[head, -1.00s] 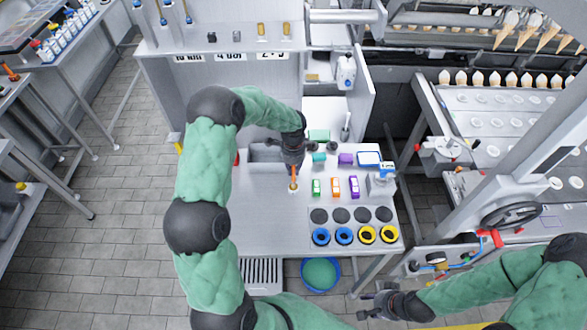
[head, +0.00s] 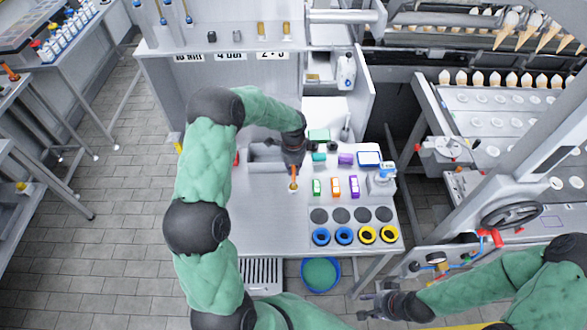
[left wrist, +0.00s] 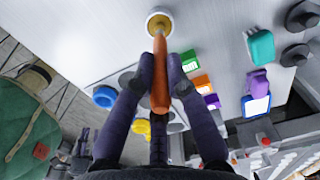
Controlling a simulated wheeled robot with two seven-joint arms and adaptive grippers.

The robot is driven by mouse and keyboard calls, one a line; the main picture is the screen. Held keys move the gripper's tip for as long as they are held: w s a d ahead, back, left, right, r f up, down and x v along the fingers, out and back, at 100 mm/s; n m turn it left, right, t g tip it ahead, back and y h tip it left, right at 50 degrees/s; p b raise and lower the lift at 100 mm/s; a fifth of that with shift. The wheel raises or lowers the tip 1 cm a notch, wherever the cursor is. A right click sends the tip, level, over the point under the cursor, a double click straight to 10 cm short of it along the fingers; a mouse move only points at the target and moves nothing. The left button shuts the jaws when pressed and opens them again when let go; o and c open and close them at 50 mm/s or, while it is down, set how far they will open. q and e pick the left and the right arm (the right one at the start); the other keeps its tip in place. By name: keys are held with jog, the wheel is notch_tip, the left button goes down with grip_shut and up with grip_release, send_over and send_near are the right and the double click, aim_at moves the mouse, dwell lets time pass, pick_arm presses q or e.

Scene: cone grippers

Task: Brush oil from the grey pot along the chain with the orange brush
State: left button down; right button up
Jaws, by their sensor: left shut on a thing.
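My left gripper (left wrist: 158,85) is shut on the orange brush (left wrist: 160,68). In the head view the orange brush (head: 293,172) points down below the dark left gripper (head: 293,160). The brush's lower end is at the small pale grey pot (left wrist: 159,18), which shows yellow oil inside. The pot (head: 293,188) stands on the metal table. Whether the bristles touch the oil is hard to tell. My right gripper (head: 368,305) is at the lower right, away from the table, with its fingers apart and empty. I cannot make out the chain clearly.
The table (head: 265,215) holds small green, orange and purple boxes (head: 336,187) right of the pot. Dark discs and blue and yellow rings (head: 344,236) lie nearer. A cone machine (head: 500,125) stands at the right. The table's front left part is clear.

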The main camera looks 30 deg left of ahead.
pick_arm(q)
jog(key=shift+r+p, duration=2.15)
jog(key=shift+r, duration=1.35)
jog(key=shift+f, duration=0.1)
